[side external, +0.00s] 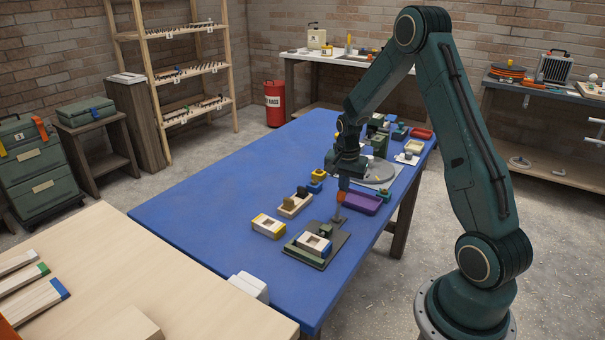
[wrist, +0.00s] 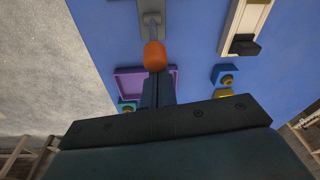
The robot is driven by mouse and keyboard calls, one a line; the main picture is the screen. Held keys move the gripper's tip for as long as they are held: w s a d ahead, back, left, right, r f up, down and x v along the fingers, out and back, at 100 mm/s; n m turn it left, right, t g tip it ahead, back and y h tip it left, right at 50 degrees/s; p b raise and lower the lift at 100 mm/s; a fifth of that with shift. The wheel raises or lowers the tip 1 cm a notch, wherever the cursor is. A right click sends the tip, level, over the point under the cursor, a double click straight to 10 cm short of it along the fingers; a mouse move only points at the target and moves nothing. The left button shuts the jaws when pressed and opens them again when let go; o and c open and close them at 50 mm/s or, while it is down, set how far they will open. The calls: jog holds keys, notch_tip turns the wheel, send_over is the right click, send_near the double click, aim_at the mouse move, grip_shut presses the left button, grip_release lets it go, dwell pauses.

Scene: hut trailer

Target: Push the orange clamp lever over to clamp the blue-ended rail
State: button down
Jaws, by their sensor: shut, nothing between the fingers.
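The orange clamp lever knob (side external: 340,197) stands up at the back of a dark green clamp plate (side external: 341,243) on the blue table. In the wrist view the orange knob (wrist: 155,55) tops a grey lever arm (wrist: 152,22). A short cream rail piece with a blue end (side external: 312,243) lies in the clamp fixture. My gripper (side external: 343,184) is shut and empty, pointing down right by the knob. In the wrist view its fingers (wrist: 157,88) end just beside the knob; I cannot tell whether they touch. The rail is not clearly visible in the wrist view.
A yellow-ended block (side external: 268,226) and another cream block (side external: 294,205) lie left of the clamp. A purple tray (side external: 362,202) sits close behind the lever. Several small items stand further back. The table's left part is clear. Long rails (side external: 33,300) lie on the wooden bench.

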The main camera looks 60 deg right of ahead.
jog(key=a+h, duration=0.4)
jog(key=shift+r, duration=0.4)
jog(key=shift+a+f, duration=0.25)
jog(key=shift+a, duration=0.8)
jog(key=shift+a+f, duration=0.2)
jog(key=shift+a, duration=0.8)
jog(key=shift+s, duration=0.1)
jog(key=shift+d+r, duration=1.15)
jog(key=shift+d, duration=0.85)
send_near(338, 195)
jog(key=shift+h, duration=0.3)
jog(key=shift+w+a+r, duration=0.1)
jog(key=shift+a+r, duration=0.15)
jog(key=shift+a, duration=0.35)
jog(key=shift+w+a+r, duration=0.1)
jog(key=shift+a+r, duration=0.15)
jog(key=shift+a, duration=0.35)
jog(key=shift+w+a+r, duration=0.15)
jog(key=shift+a+r, duration=0.1)
jog(key=shift+a, duration=0.4)
